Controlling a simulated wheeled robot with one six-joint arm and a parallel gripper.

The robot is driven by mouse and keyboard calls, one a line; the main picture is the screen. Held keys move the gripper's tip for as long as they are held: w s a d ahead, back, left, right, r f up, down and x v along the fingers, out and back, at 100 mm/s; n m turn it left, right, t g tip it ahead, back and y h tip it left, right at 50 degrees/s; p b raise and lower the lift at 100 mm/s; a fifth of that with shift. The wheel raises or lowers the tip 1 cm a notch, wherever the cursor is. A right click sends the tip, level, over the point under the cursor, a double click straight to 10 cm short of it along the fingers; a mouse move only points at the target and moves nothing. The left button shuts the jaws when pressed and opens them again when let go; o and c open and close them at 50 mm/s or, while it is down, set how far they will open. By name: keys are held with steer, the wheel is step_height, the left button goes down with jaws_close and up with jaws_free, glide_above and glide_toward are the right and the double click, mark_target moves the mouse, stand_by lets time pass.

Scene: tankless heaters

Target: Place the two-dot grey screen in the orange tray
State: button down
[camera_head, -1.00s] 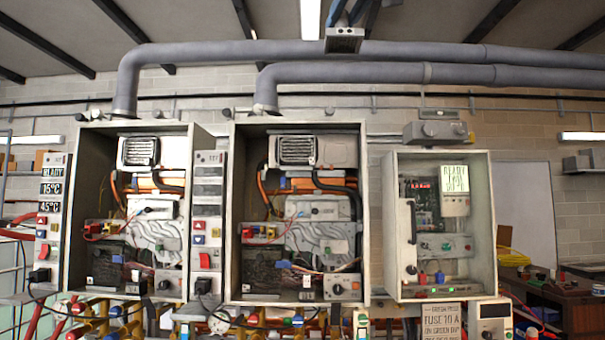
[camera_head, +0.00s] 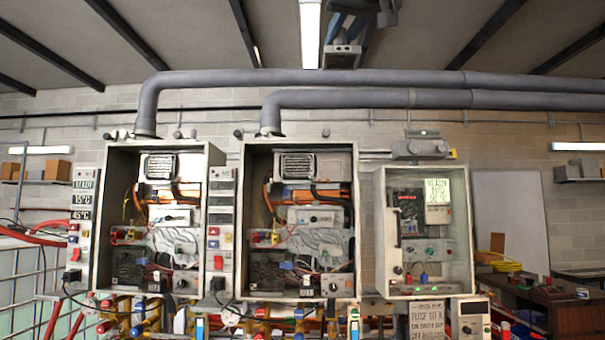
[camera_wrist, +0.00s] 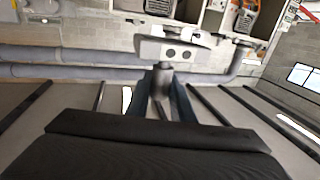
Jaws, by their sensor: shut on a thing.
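The two-dot grey screen (camera_wrist: 172,52) is a pale grey block with two dark round dots on its face in the wrist view. My gripper (camera_wrist: 163,85) has its blue fingers shut on a grey stub on this block. In the head view the grey screen (camera_head: 341,57) hangs below my gripper (camera_head: 350,32) at the top centre, in front of the ceiling and above the upper pipe. I cannot make out an orange tray for certain; orange parts (camera_head: 297,196) show inside the middle cabinet, partly hidden by other parts.
Three open-fronted heater cabinets stand ahead: left (camera_head: 105,230), middle (camera_head: 246,230) and right (camera_head: 379,235). Grey pipes (camera_head: 400,78) run above them. Coloured valves and a sign (camera_head: 427,318) sit below. A bench (camera_head: 575,310) stands at the right.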

steer(key=w+a+f+h+b, duration=0.1)
steer(key=w+f+b, duration=0.1)
steer(key=w+f, duration=2.25)
steer(key=w+d+f, duration=0.1)
steer(key=w+f, duration=0.3)
steer(key=f, duration=0.7)
steer(key=w+d+f+m+h+b, duration=0.1)
steer(key=w+f, duration=0.3)
steer(key=f, duration=0.7)
steer(key=w+d+f, duration=0.1)
steer(key=w+f, duration=0.3)
steer(key=f, duration=0.8)
steer(key=s+d+f+b, duration=0.1)
steer(key=s+d+f, duration=0.15)
steer(key=f, duration=0.85)
steer(key=s+d+f+m+h+b, duration=0.15)
steer(key=s+f, duration=0.25)
steer(key=f, duration=0.7)
steer(key=s+d+f+n, duration=0.1)
steer(key=s+d+f, duration=0.15)
steer(key=f, duration=0.95)
steer(key=s+d+f+m+b, duration=0.1)
steer(key=s+d+f, duration=0.2)
steer(key=s+f, duration=1.2)
steer(key=s+r, duration=0.2)
steer(key=s, duration=0.5)
steer(key=shift+s, duration=0.3)
